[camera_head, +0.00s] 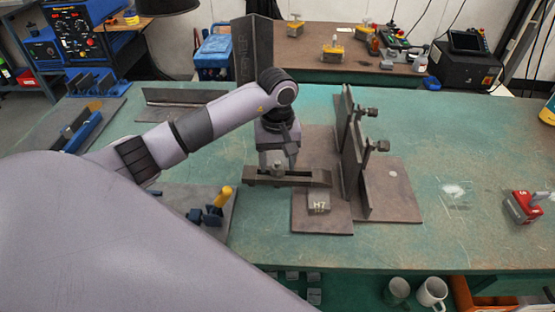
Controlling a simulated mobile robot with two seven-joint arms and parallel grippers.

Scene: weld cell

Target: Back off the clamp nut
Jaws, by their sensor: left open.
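My left gripper (279,157) points down over a dark flat clamp bar (310,178), with its fingers open. A small nut or stud (281,168) stands on the bar between or just behind the fingertips. I cannot tell whether the fingers touch it. The bar lies level, its right end above a grey block marked H7 (319,206). The gripper hides part of the bar and the nut. My right gripper is not in view.
Upright dark plates (352,165) with protruding bolts (370,112) stand close to the right of the bar on a brown base plate (395,195). A yellow-handled toggle clamp (215,205) is at the left. A red magnet-like tool (521,207) lies at the far right. The green table (460,150) between is clear.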

